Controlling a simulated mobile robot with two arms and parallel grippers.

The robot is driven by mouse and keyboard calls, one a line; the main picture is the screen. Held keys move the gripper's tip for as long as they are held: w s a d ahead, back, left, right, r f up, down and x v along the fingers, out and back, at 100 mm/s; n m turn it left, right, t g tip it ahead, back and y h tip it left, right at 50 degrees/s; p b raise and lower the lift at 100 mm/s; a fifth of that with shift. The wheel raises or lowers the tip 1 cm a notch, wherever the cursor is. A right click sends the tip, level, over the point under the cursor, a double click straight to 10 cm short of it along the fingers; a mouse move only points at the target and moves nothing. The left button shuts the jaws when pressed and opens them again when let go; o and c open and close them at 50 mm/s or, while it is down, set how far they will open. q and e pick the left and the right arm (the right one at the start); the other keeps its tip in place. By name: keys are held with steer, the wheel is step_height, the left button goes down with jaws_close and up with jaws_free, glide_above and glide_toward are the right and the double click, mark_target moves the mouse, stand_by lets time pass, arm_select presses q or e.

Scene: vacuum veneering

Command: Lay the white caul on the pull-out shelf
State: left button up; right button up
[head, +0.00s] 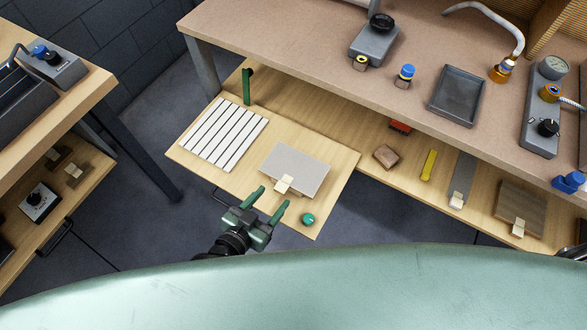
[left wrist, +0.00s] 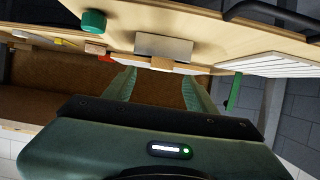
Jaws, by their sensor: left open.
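The pale grey-white plate (head: 297,165), which appears to be the white caul, lies on the pull-out shelf (head: 190,160). A beige tab (head: 284,184) sits at its near edge. My left gripper (head: 269,200) is open and empty just in front of the tab, fingers pointing toward it. In the left wrist view, the plate (left wrist: 163,46) and its tab (left wrist: 172,66) appear beyond the spread fingers (left wrist: 160,84). They look apart from the tab. My right gripper is in neither view.
A white slatted panel (head: 225,134) lies to the plate's left, with a green post (head: 247,86) behind. A green knob (head: 308,219) is near the shelf's right corner. The workbench top (head: 300,50) overhangs a lower shelf holding a brown block (head: 386,156) and a yellow tool (head: 429,165).

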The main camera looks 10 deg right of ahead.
mark_target(282, 186)
arm_select(q)
steer(key=x, duration=0.4)
steer(key=shift+w+d+f, duration=0.1)
steer(key=shift+w+f, duration=0.05)
steer(key=shift+w, duration=0.2)
jaws_close()
